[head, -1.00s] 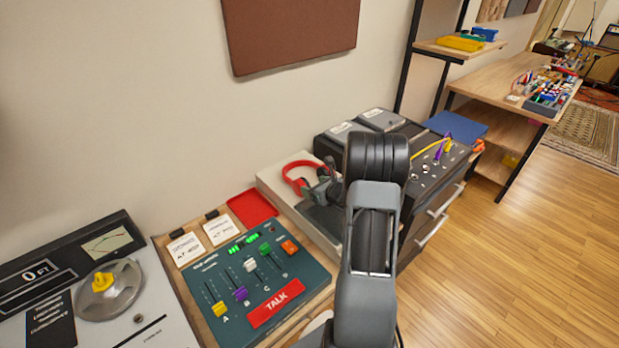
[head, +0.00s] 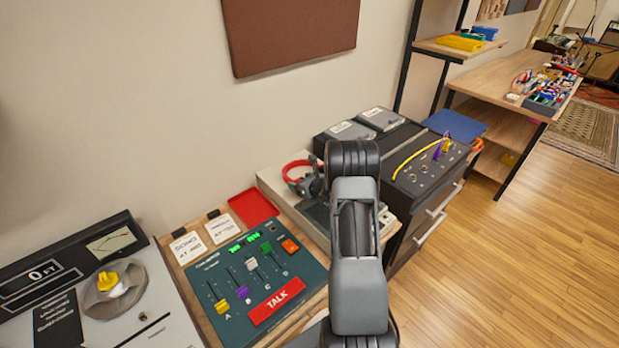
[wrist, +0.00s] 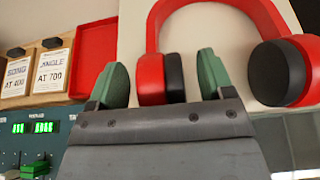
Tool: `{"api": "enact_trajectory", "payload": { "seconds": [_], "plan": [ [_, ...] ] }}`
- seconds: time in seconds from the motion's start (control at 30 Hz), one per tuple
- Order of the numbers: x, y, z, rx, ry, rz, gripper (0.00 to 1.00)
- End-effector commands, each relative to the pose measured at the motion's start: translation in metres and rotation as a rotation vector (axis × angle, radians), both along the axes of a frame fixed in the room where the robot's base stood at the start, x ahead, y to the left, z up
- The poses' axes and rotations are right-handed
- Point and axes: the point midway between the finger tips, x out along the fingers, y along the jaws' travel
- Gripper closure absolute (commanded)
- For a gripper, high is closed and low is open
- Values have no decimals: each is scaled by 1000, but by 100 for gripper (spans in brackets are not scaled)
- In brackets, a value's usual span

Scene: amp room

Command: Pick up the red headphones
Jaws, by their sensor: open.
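The red headphones (head: 296,166) lie on a pale cabinet top (head: 270,180) near the wall, partly hidden behind my arm in the head view. In the wrist view the red headband (wrist: 212,4) arches at the top, with a red and black ear cup (wrist: 160,78) on the left and another ear cup (wrist: 285,72) on the right. My gripper (wrist: 163,75) has its two green fingertips apart, with the left ear cup showing between them in the picture. I cannot tell whether the fingers touch it. In the head view my arm hides most of the gripper.
A red tray (head: 252,207) sits left of the headphones. A teal control panel (head: 258,270) with sliders stands in front of it. A black patch unit (head: 430,165) with yellow and purple cables stands to the right. A brown panel (head: 290,35) hangs above.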

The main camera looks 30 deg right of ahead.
Motion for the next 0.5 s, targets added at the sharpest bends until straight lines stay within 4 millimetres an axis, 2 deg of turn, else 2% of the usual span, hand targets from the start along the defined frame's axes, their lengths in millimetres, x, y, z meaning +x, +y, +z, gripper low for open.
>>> {"api": "enact_trajectory", "payload": {
  "seconds": [0.07,0.5],
  "plan": [
    [0,0,0,0,0,0,26],
    [0,0,0,0,0,0,67]
  ]
}}
